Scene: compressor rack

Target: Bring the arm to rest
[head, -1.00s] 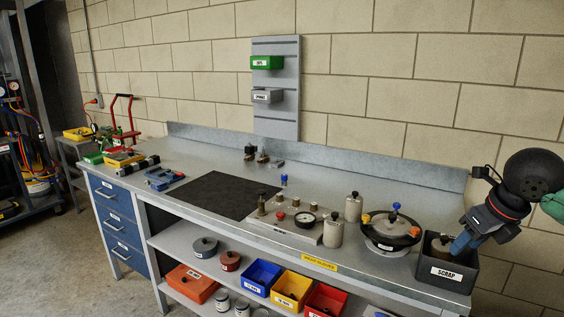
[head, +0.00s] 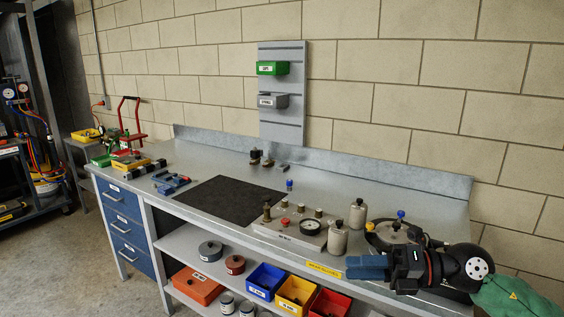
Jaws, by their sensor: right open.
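My right gripper (head: 368,267) reaches in from the right with its blue fingers pointing left. It appears in front of the bench's front edge, near the yellow label (head: 324,269). The jaws are open and I see nothing between them. The wrist and forearm cover most of the scrap bin and part of the round dark-rimmed vessel with a blue knob (head: 401,214). My left gripper is not in view.
The grey workbench (head: 225,160) carries a black mat (head: 228,197), a gauge block (head: 290,232) and two metal canisters (head: 338,238). Blue, yellow and red bins (head: 296,291) stand on the shelf below. The floor at the left (head: 70,260) is clear.

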